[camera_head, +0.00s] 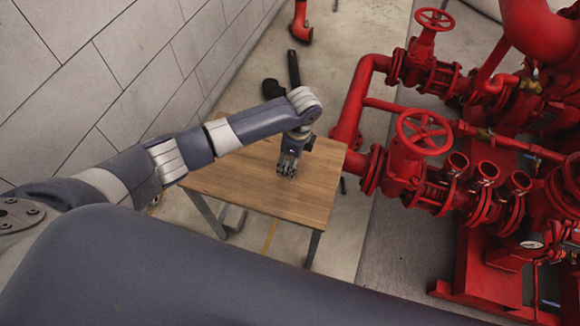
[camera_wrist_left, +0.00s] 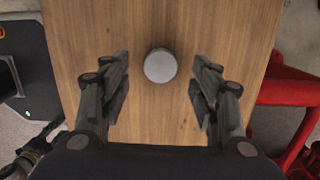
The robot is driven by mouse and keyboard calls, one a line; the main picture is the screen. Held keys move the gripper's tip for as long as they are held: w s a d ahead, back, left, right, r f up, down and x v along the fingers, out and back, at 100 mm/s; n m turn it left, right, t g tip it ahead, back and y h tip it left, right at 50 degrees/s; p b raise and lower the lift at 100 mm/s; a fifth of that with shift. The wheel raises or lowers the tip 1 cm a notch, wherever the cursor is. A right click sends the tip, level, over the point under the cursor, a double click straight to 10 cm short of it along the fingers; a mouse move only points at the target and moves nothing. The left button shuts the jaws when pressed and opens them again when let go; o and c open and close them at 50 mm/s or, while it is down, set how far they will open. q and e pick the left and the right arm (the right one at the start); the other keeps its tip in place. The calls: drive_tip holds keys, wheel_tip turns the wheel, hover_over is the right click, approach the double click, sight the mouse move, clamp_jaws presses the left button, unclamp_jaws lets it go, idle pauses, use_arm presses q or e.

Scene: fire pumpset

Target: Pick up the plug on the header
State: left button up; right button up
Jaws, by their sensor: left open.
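A round grey disc (camera_wrist_left: 160,66), which looks like the plug, lies on the wooden table (camera_wrist_left: 150,25) in the left wrist view, seen from above. My left gripper (camera_head: 287,166) is over the table top (camera_head: 230,175) in the head view, pointing down. Its two fingers are open on either side of the disc in the wrist view, with a gap on both sides and no contact seen. The disc is hidden by the gripper in the head view. The red header (camera_head: 440,195) with several upward ports stands to the right of the table. My right gripper is not in view.
Red pump pipework with a handwheel valve (camera_head: 424,131) stands close to the table's right edge. A grey block wall (camera_head: 120,85) runs along the left. A black object (camera_head: 272,89) is behind the table. The table top around the disc is bare.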

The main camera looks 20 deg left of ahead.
use_arm(q)
wheel_tip(320, 180, down, 2)
drive_tip(key=shift+a+f, duration=0.15)
drive_tip(key=c, duration=1.2)
drive_tip(key=shift+o, duration=0.2)
